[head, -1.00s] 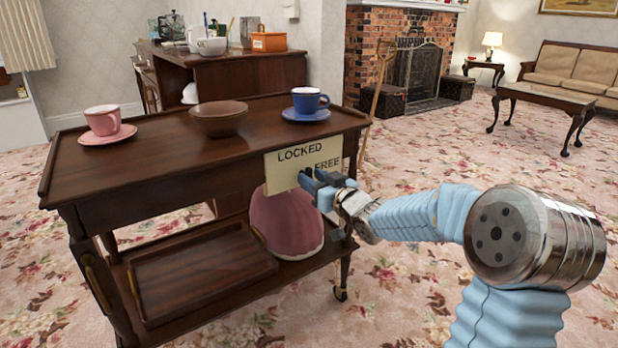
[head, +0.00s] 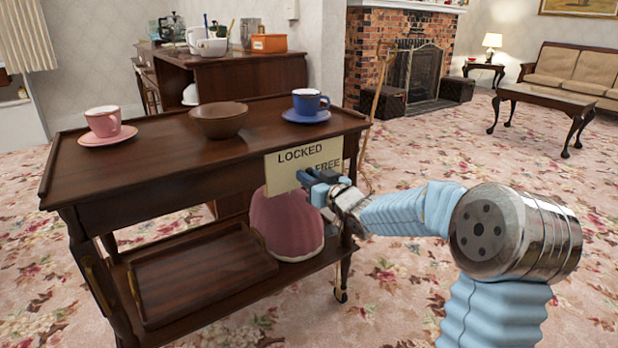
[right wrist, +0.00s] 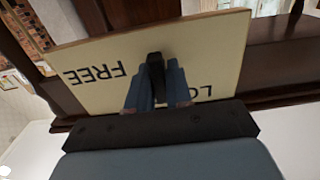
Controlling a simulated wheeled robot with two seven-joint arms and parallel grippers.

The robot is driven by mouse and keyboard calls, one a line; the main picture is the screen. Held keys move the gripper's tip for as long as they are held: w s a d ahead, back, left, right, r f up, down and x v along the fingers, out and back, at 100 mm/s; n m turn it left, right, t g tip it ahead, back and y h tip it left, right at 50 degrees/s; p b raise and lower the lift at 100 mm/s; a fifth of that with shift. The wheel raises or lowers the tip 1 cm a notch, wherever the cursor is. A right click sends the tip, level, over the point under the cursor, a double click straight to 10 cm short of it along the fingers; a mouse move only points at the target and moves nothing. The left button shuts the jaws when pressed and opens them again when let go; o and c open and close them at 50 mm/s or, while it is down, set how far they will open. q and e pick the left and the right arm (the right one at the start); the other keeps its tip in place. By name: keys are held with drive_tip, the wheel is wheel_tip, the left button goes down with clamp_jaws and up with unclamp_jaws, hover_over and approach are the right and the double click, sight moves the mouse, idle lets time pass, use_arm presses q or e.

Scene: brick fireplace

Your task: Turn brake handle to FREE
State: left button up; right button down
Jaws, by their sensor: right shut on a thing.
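The brake handle (right wrist: 156,66) is a short dark lever in front of a cream plate (head: 289,165) on the end of the wooden trolley (head: 160,170). The plate reads LOCKED at upper left and FREE at lower right. My right gripper (head: 314,182) has blue fingers shut on the handle, which they mostly hide in the head view. In the right wrist view the plate (right wrist: 215,55) appears upside down. There the handle stands between the fingers, between FREE and the partly covered LOCKED. My left gripper is not in view.
On the trolley top are a pink cup (head: 103,121), a brown bowl (head: 219,120) and a blue cup (head: 307,102). A pink domed cover (head: 285,225) and a wooden tray (head: 200,275) are on the lower shelf. Open carpet (head: 400,290) lies to the right.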

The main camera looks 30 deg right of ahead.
drive_tip(key=m+p, duration=0.1)
drive_tip(key=m, duration=0.2)
drive_tip(key=shift+d, duration=0.1)
drive_tip(key=m+p, duration=0.3)
drive_tip(key=m, duration=0.2)
drive_tip(key=shift+d+m, duration=0.1)
drive_tip(key=shift+m, duration=0.2)
drive_tip(key=m+p, duration=0.2)
drive_tip(key=m, duration=0.3)
drive_tip(key=shift+d+f, duration=0.1)
drive_tip(key=shift+f+m+p, duration=0.1)
drive_tip(key=shift+m+p, duration=0.8)
drive_tip(key=shift+m, duration=0.8)
drive_tip(key=shift+f+m, duration=0.1)
drive_tip(key=shift+m, duration=0.2)
drive_tip(key=c, duration=1.1)
unclamp_jaws()
